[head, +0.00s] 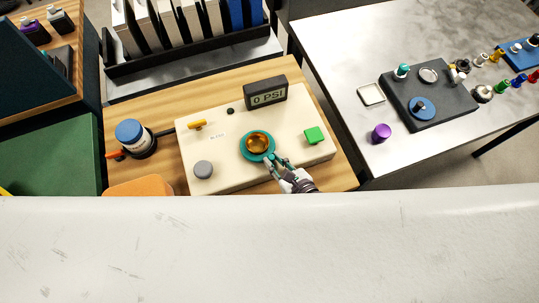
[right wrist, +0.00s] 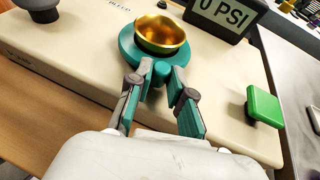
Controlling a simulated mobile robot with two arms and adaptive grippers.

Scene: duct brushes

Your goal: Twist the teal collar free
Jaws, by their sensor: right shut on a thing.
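The teal collar (head: 245,152) sits around a brass cup (head: 258,141) on top of a cream box (head: 222,178). In the right wrist view the collar (right wrist: 127,48) is a wide ring with a short tab pointing toward my gripper. My right gripper (head: 275,165) comes in from the front right. In the right wrist view its fingertips (right wrist: 158,76) are closed on the collar's tab. The fingers hide part of the tab. A small display (head: 266,93) behind the collar reads 0 PSI. My left gripper is out of view.
A metal table (head: 345,50) with small parts is at right.

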